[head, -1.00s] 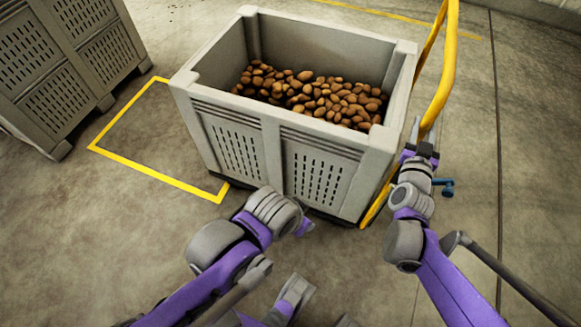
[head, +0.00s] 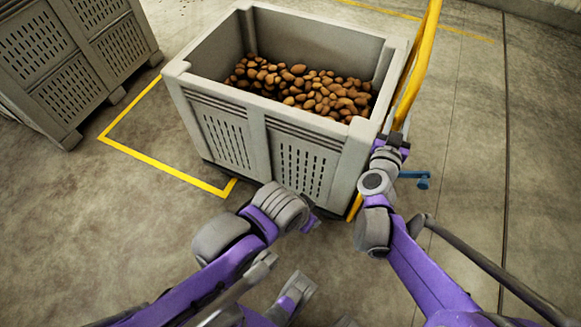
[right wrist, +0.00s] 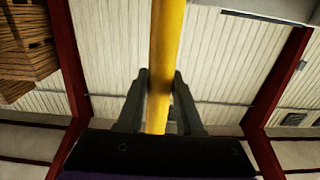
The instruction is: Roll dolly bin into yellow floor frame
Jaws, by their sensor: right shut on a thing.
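The grey dolly bin (head: 309,169), partly filled with brown potatoes (head: 300,88), stands in the middle of the head view. A yellow handle (head: 416,72) rises along its right side. The yellow floor frame (head: 170,172) shows to the left of the bin; the bin hides part of it. My right gripper (head: 391,145) is at the handle beside the bin's right corner. In the right wrist view its fingers (right wrist: 160,100) are shut around a yellow bar (right wrist: 163,45). My left gripper (head: 309,221) is low in front of the bin; its fingers are too small to judge.
Grey slatted bins (head: 75,55) stand at the upper left, just beyond the frame. A blue part (head: 421,179) sticks out right of the bin at low height. The concrete floor at right is clear, with another yellow line (head: 415,19) at the back.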

